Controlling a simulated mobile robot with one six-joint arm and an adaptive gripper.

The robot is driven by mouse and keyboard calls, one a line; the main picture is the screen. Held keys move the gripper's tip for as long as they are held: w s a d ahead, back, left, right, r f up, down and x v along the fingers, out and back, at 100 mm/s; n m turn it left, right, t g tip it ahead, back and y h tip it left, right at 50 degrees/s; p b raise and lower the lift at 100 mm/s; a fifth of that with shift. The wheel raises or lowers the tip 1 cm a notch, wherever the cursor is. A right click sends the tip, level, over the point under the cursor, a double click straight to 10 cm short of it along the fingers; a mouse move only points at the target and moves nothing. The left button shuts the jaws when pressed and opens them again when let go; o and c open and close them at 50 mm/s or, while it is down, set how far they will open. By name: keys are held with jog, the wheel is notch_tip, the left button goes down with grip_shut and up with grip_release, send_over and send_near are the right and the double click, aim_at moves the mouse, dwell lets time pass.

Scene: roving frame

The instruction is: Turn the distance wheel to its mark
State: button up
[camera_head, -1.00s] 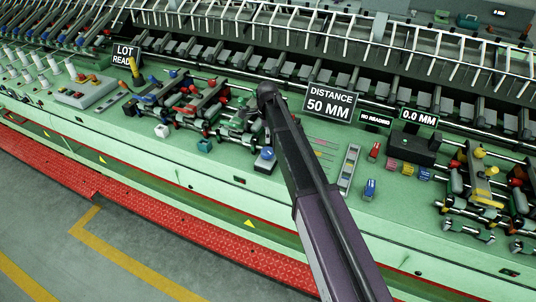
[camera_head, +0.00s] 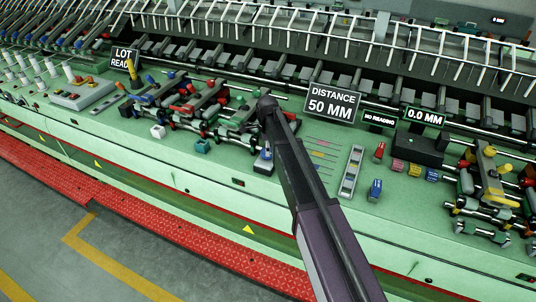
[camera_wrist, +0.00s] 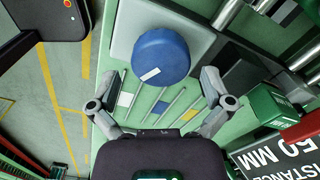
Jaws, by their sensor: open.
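The blue distance wheel (camera_wrist: 160,56) is a round blue knob with a white line near its edge, on a pale grey plate (camera_wrist: 122,45). In the head view the wheel (camera_head: 266,153) is partly hidden behind my arm. My gripper (camera_wrist: 160,78) is open, with one finger on each side of the wheel's lower edge in the wrist view and visible gaps to it. In the head view my arm hides the gripper. A sign (camera_head: 333,103) reads DISTANCE 50 MM, and a display (camera_head: 424,116) reads 0.0 MM. I cannot make out the wheel's target mark.
Thin rods with coloured tags (camera_wrist: 160,107) lie on the green bench beside the wheel. Machine heads (camera_head: 195,100) crowd the left. A NO READING display (camera_head: 380,118) stands behind.

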jog(key=shift+f+b, duration=0.35)
jog(key=shift+f, duration=0.25)
jog(key=c, duration=1)
jog(key=shift+d, duration=0.15)
jog(key=shift+o, duration=0.2)
